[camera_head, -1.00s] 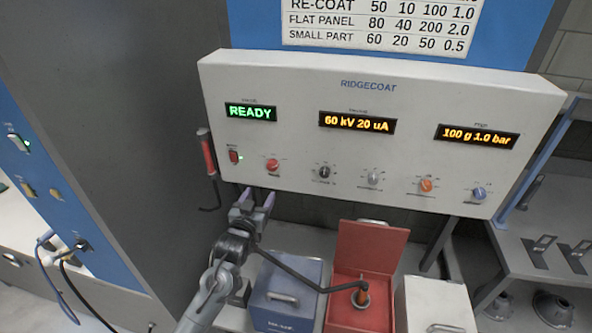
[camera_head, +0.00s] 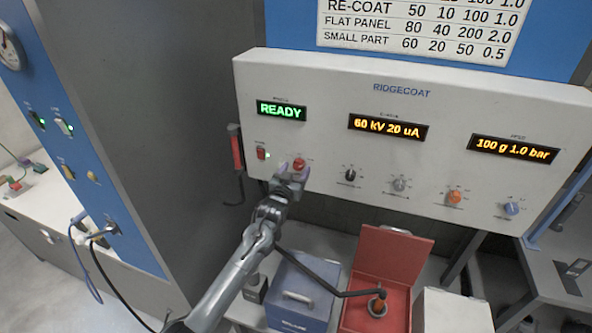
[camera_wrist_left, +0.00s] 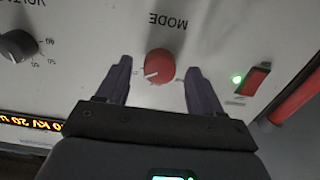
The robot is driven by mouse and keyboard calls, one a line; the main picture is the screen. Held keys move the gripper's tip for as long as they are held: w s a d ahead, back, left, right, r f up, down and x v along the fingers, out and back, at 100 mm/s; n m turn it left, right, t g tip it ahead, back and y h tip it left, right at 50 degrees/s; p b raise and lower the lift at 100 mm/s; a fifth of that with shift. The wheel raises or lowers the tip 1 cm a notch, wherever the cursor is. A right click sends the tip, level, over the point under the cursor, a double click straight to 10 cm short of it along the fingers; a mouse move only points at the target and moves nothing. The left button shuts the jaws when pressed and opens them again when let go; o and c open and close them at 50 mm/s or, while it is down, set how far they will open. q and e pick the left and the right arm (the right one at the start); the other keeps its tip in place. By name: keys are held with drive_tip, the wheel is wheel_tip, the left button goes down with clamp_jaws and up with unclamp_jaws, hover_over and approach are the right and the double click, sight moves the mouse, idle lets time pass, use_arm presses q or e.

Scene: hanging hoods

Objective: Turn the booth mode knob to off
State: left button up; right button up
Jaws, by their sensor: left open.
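The red mode knob (camera_head: 299,164) is the leftmost round knob on the white RIDGECOAT panel (camera_head: 400,105). In the left wrist view the knob (camera_wrist_left: 160,64) shows under an upside-down MODE label, its white pointer mark toward the lower left. My left gripper (camera_head: 289,177) is at the panel, just below and partly in front of the knob. In the wrist view its two purple fingers (camera_wrist_left: 160,72) are open, one on each side of the knob, with gaps on both sides. Marks around the knob are too small to read. My right gripper is not in view.
A lit red rocker switch (camera_head: 262,153) is left of the knob, also in the wrist view (camera_wrist_left: 256,78). A black knob (camera_head: 350,175) is to its right. A red-handled tool (camera_head: 236,150) hangs at the panel's left edge. Below are a blue box (camera_head: 300,290) and an open red box (camera_head: 395,255).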

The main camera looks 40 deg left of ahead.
use_arm(q)
drive_tip(key=shift+w+a, duration=0.15)
drive_tip(key=shift+w, duration=0.25)
drive_tip(key=shift+c, duration=0.4)
drive_tip(key=c, duration=1)
